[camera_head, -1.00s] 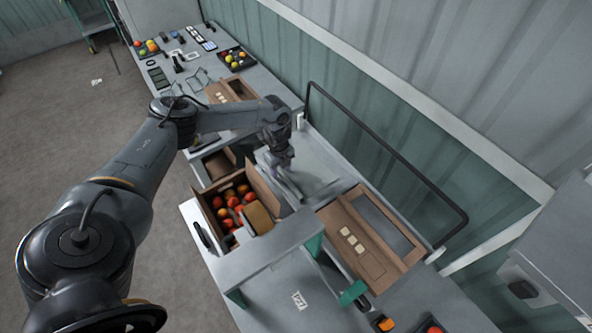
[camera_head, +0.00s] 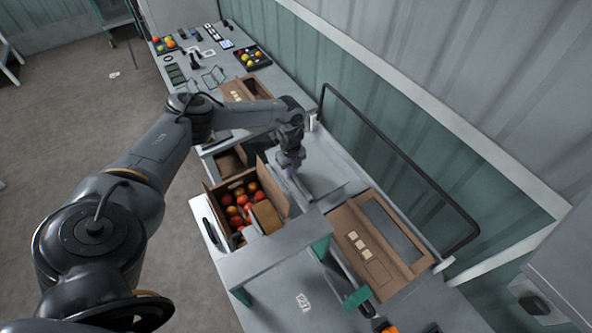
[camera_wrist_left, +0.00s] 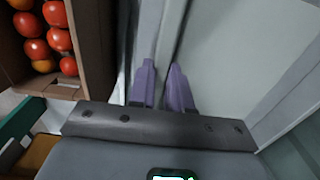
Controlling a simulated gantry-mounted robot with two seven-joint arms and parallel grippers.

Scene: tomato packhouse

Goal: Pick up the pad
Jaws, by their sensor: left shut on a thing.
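My left gripper (camera_head: 292,173) is over the grey bench, just right of an open cardboard box of tomatoes. In the left wrist view its two purple fingertips (camera_wrist_left: 164,80) are close together, with a narrow pale grey strip (camera_wrist_left: 168,42) between them. I take this strip to be the pad, held by its edge; most of it is hard to make out. In the head view the fingertips are small and partly hidden by the wrist. My right gripper is not in view.
The tomato box (camera_head: 210,205) stands close left of the gripper; its wall (camera_wrist_left: 95,50) also shows in the left wrist view. A grey raised shelf (camera_head: 265,258) is in front. A flat brown carton (camera_head: 345,225) lies to the right. A black rail (camera_head: 400,165) runs behind.

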